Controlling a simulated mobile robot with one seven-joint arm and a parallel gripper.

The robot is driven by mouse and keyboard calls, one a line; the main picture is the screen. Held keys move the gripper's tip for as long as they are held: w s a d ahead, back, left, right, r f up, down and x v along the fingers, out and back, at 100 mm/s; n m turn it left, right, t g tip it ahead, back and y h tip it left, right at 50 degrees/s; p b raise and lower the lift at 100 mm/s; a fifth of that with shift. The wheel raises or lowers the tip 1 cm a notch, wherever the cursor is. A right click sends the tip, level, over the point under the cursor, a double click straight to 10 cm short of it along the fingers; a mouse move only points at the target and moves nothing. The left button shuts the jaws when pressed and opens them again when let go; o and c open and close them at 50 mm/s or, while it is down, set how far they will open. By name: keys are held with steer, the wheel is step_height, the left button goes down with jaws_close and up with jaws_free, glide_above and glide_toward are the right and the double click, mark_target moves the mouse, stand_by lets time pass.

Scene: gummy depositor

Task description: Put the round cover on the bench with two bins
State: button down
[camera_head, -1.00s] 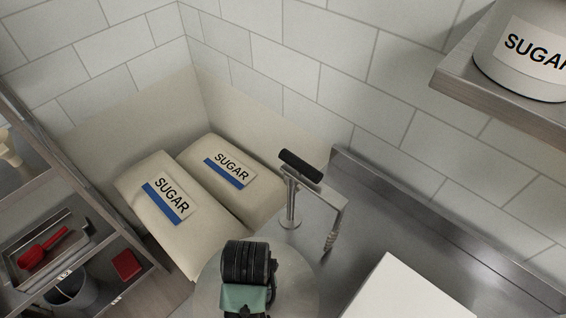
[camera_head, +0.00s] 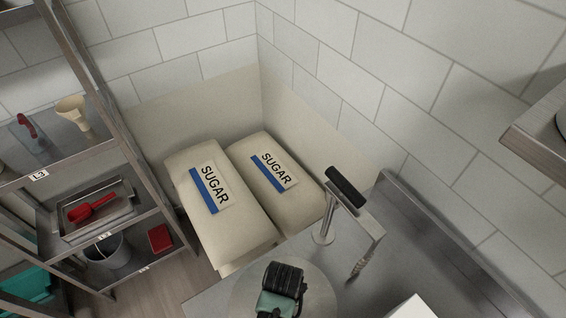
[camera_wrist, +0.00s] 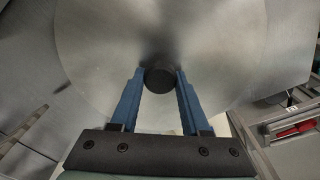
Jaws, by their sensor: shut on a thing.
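The round cover is a grey metal disc with a short black knob in its middle. In the head view the cover (camera_head: 243,294) lies at the bottom edge, partly hidden by my gripper and cut off by the frame. In the wrist view the cover (camera_wrist: 90,40) fills the upper middle. My gripper (camera_wrist: 159,78) has its two blue fingers shut on the black knob (camera_wrist: 159,79). In the head view the dark and green end of my arm (camera_head: 281,288) is over the disc and hides the fingertips. I cannot make out a bench with two bins.
A metal counter (camera_head: 415,240) with a black-handled metal fixture (camera_head: 343,198) is right of the cover. Two sugar sacks (camera_head: 213,200) (camera_head: 274,172) lie in the corner. A metal rack (camera_head: 75,160) with a red scoop (camera_head: 93,206) stands left. A wall shelf (camera_head: 545,135) juts in at right.

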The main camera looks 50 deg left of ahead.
steer(key=shift+w, duration=0.1)
steer(key=shift+c, duration=1.9)
jaws_free()
step_height(320, 180, up, 12)
steer(key=shift+s+d+b, duration=0.25)
steer(key=shift+b, duration=0.05)
